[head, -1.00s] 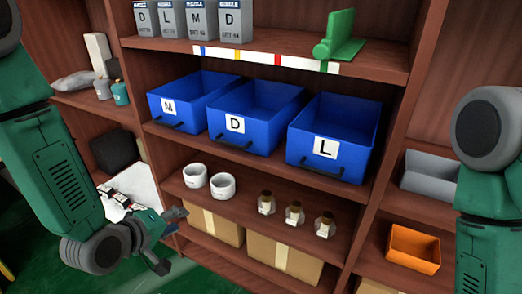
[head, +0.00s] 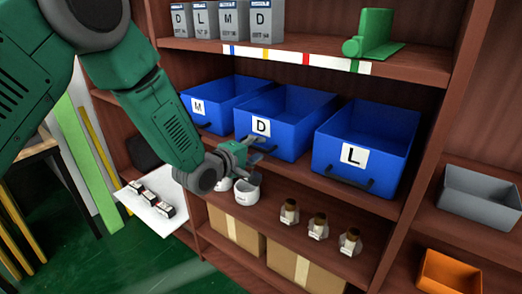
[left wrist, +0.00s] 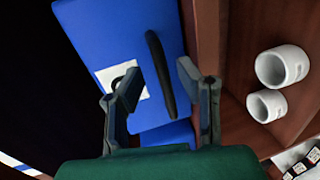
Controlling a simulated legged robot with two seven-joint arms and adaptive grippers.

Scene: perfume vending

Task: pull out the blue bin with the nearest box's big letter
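On the middle shelf three blue bins stand side by side: the M bin (head: 218,98), the D bin (head: 295,110) and the L bin (head: 375,135). Grey boxes on the top shelf read D (head: 181,22), L (head: 203,20), M (head: 232,20) and D (head: 263,20). My left gripper (head: 255,150) is open in front of the D bin's handle. In the left wrist view, a dark bar handle (left wrist: 158,75) shows between the spread fingers (left wrist: 158,85); a finger partly covers the white label. I cannot tell whether the fingers touch the handle. My right gripper is out of view.
Below the bins stand white cups (head: 247,190) and several small bottles (head: 318,226), with cardboard boxes (head: 237,230) underneath. A green object (head: 372,34) lies on the top shelf. A grey bin (head: 480,196) and an orange bin (head: 450,273) are at right.

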